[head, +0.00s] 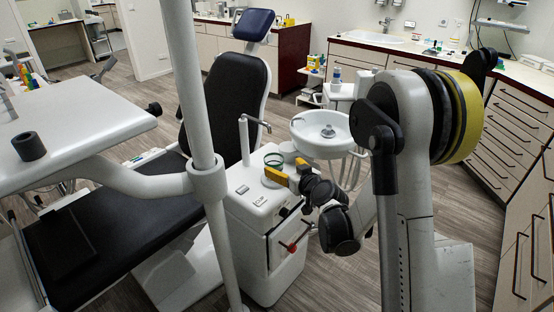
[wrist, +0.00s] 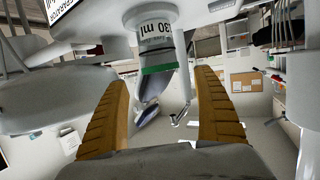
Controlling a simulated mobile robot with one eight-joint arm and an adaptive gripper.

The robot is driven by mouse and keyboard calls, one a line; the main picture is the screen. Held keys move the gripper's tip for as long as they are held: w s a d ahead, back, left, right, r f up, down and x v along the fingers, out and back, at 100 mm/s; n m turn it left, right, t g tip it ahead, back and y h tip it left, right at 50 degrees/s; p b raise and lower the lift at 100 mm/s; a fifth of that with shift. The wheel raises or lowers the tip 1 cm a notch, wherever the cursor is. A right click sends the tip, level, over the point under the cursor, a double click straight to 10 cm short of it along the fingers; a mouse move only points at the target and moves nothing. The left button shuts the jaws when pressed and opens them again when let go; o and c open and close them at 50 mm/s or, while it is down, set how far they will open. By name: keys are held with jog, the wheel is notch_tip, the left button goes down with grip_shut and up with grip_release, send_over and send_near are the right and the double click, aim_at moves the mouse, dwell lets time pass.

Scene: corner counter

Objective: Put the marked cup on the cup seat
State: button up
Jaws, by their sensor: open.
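A small clear cup (head: 274,159) with a green band stands on the white top of the dental unit, in the middle of the head view. In the wrist view, where the scene appears inverted, the cup (wrist: 155,45) shows a "30 ml" mark and the green band. My gripper (head: 282,167) is open with its yellow fingers close to the cup. In the wrist view my gripper's fingers (wrist: 162,78) stand to either side, with the cup ahead of the gap, not gripped. I cannot tell the cup seat clearly.
A thin tap (head: 245,140) rises left of the cup. A white spittoon bowl (head: 322,132) is just behind right. A white pole (head: 190,80) and tray table (head: 75,120) stand at left. The black dental chair (head: 225,95) is behind the unit.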

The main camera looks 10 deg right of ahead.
jog(key=s+a+r+g, duration=0.4)
jog(key=s+r, duration=0.6)
jog(key=s, duration=0.4)
jog(key=s+d+m+g+h, duration=0.2)
jog(key=s+g+h, duration=0.1)
jog(key=s, duration=1.7)
jog(key=shift+s+d+r+p, duration=0.2)
jog(key=shift+s+r+p, duration=0.1)
